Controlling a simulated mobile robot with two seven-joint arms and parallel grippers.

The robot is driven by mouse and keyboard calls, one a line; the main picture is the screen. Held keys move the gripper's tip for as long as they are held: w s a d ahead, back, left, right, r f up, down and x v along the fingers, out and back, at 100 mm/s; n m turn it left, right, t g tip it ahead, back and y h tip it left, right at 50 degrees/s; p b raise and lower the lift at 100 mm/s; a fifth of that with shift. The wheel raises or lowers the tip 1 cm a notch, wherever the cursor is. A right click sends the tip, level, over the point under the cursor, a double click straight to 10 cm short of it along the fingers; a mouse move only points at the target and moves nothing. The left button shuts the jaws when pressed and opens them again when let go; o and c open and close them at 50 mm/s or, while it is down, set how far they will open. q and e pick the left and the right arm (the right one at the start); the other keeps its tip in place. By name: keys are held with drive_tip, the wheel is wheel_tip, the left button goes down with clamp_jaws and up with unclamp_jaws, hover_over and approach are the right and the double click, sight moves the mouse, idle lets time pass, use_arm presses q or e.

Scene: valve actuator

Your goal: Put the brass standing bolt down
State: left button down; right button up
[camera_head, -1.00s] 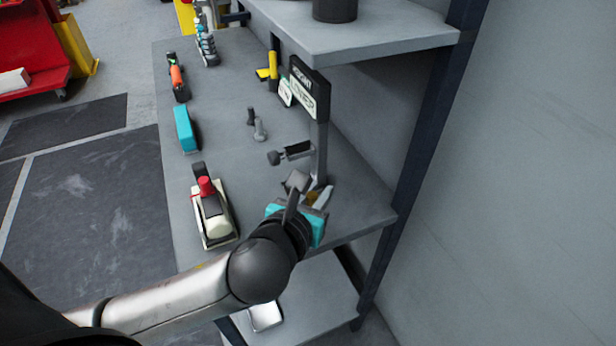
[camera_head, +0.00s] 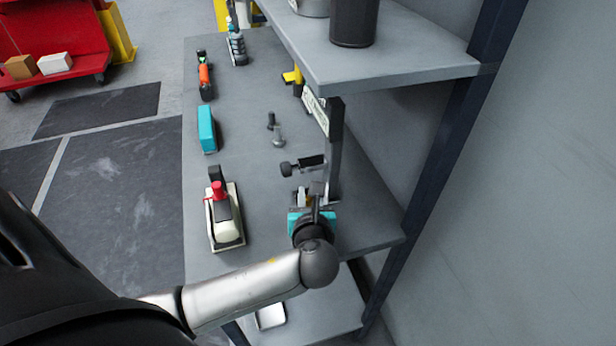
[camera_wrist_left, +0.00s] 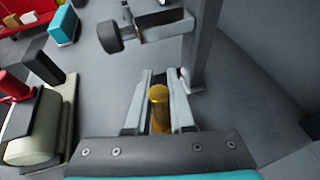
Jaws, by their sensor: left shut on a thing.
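The brass bolt (camera_wrist_left: 159,108) shows in the left wrist view, between the two pale fingers of my left gripper (camera_wrist_left: 160,88). The gripper is shut on it. In the head view my left gripper (camera_head: 308,195) is over the near right part of the grey bench, close to the sign post. The bolt is mostly hidden there by the fingers and wrist. I cannot tell whether its lower end touches the bench (camera_head: 262,210). My right gripper is not in view.
A clamp with a dark knob (camera_head: 286,169) sticks out from the post (camera_head: 334,150) just beyond my gripper. Two grey bolts (camera_head: 278,138) stand farther back. A red-and-cream tool (camera_head: 224,220) lies to the left, with bare bench between. An upper shelf (camera_head: 385,65) overhangs the right.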

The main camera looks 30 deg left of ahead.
sight(310, 200)
use_arm(q)
drive_tip(key=w, duration=0.1)
drive_tip(key=w+a, duration=0.2)
drive_tip(key=shift+w+a, duration=0.25)
drive_tip(key=shift+w, duration=0.1)
drive_tip(key=shift+w+a+b, duration=0.25)
drive_tip(key=shift+w+a, duration=0.2)
drive_tip(key=shift+w, duration=0.15)
drive_tip(key=shift+w+a+b, duration=0.25)
drive_tip(key=shift+w+a, duration=0.15)
drive_tip(key=shift+w, duration=0.2)
drive_tip(key=shift+w+f, duration=0.15)
drive_tip(key=shift+f, duration=0.4)
drive_tip(key=shift+f+b, duration=0.2)
drive_tip(key=shift+b, duration=0.1)
drive_tip(key=shift+f, duration=0.1)
drive_tip(key=c, duration=1.1)
unclamp_jaws()
drive_tip(key=shift+o, duration=0.2)
drive_tip(key=shift+s+d+r, duration=0.15)
drive_tip(key=shift+s+r, duration=0.05)
drive_tip(key=shift+s, duration=0.05)
drive_tip(key=p+v, duration=0.3)
drive_tip(key=v, duration=0.8)
drive_tip(key=shift+s+d+r, duration=0.1)
drive_tip(key=shift+s+r, duration=0.05)
drive_tip(key=shift+s, duration=0.1)
